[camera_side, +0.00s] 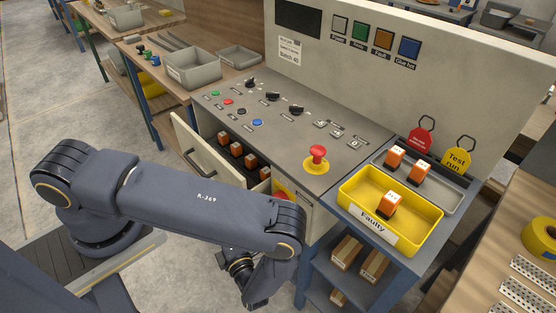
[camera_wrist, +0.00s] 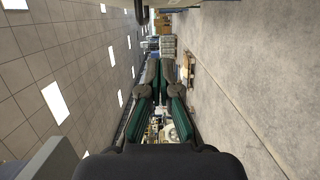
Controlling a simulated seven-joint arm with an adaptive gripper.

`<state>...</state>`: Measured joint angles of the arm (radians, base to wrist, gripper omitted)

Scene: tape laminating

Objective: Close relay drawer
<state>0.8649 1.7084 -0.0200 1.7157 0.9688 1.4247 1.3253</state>
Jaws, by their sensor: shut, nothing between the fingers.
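The relay drawer (camera_side: 194,150) stands pulled out from the left part of the console's front in the side view. Its pale front panel carries a dark bar handle (camera_side: 199,163). Several orange relays (camera_side: 237,149) stand in a row inside. My forearm hides the drawer's lower right part. My gripper (camera_wrist: 168,70) is shut and empty in the wrist view, with its green-sided fingers close together. The drawer does not show in the wrist view. In the side view my wrist hangs low in front of the console, apart from the drawer handle, and the fingertips cannot be made out.
The grey console (camera_side: 290,130) has buttons, knobs and a red emergency stop (camera_side: 318,155). At right, a yellow "Faulty" tray (camera_side: 432,217) holds an orange relay, beside a grey tray (camera_side: 446,189) with two relays. Open floor (camera_side: 110,120) lies left of the drawer.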

